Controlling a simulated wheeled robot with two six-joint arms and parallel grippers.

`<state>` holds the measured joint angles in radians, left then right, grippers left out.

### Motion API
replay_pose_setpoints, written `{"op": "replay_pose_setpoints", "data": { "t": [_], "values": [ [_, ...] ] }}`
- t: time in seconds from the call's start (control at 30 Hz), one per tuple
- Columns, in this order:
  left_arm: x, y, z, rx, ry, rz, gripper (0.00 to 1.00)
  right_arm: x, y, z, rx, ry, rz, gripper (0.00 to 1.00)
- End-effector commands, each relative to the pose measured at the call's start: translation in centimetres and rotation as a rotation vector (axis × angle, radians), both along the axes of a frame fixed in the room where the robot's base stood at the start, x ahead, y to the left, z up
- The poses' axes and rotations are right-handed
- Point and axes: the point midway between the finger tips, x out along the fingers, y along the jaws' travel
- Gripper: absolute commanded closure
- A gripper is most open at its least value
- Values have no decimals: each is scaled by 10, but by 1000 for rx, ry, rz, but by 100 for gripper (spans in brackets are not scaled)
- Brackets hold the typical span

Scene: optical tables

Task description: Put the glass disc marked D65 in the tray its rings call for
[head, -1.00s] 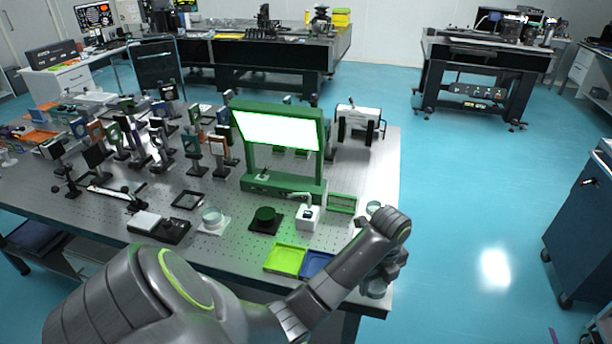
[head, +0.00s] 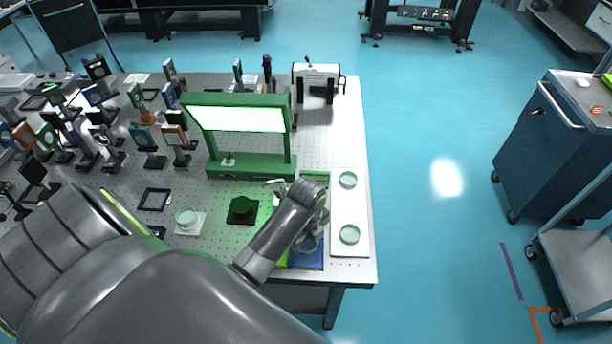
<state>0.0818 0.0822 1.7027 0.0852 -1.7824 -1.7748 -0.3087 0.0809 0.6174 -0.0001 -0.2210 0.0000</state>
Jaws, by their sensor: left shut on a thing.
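My left gripper (head: 311,232) is shut on a clear glass disc (head: 309,246), partly hidden by the fingers. In the head view they are over the blue tray (head: 310,264); I cannot tell whether the disc touches it. The yellow-green tray (head: 282,261) lies just left of the blue one, mostly hidden by my arm. Two more glass discs, a far one (head: 348,179) and a near one (head: 350,234), lie on a white mat (head: 349,207) right of the trays. No D65 mark or rings can be read. My right gripper is not in view.
A green frame with a lit panel (head: 237,119) stands behind the trays. A dark green round piece (head: 242,206) on a black base and a glass dish (head: 187,217) on a white plate stand to the left. Optic mounts crowd the table's left side.

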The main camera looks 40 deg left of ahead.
Motion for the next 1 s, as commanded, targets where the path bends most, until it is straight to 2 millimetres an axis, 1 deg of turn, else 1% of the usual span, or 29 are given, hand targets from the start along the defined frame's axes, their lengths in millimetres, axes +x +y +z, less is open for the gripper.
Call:
{"op": "replay_pose_setpoints", "data": {
  "t": [0.13,0.4,0.5,0.9,0.93,1.0],
  "values": [
    [1,0,-10,0,-1,0,74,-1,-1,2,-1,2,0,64],
    [1,0,-41,1,1,0,74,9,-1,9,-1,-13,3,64],
    [1,0,-48,1,-1,-1,74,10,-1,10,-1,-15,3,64],
    [1,0,-53,1,-1,-1,74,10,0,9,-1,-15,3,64],
    [1,0,-53,1,-1,-1,44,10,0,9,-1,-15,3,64],
    [1,0,-53,1,-1,-1,38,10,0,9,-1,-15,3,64]
  ]
}}
